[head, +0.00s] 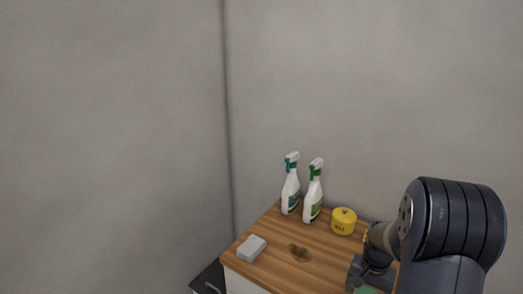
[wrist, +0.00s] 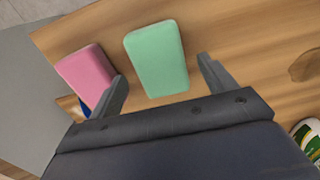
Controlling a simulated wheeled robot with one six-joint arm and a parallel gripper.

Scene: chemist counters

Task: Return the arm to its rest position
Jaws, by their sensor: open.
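My gripper (wrist: 162,67) is open in the wrist view, its two fingers spread with nothing held between them. A green sponge (wrist: 157,58) lies on the wooden counter (wrist: 235,30) in line with the gap between the fingers. I cannot tell how far above it they are. A pink sponge (wrist: 84,75) lies to its left, partly behind the left finger. In the head view my arm (head: 450,225) reaches down at the right, over the counter (head: 262,268), and the green sponge (head: 368,290) shows at the bottom edge.
Two spray bottles, one teal-topped (head: 291,190) and one green-topped (head: 313,198), stand at the back of the counter near the wall. A yellow container (head: 343,221) is right of them. A pale block (head: 251,248) and a brown stain (head: 299,253) are further forward.

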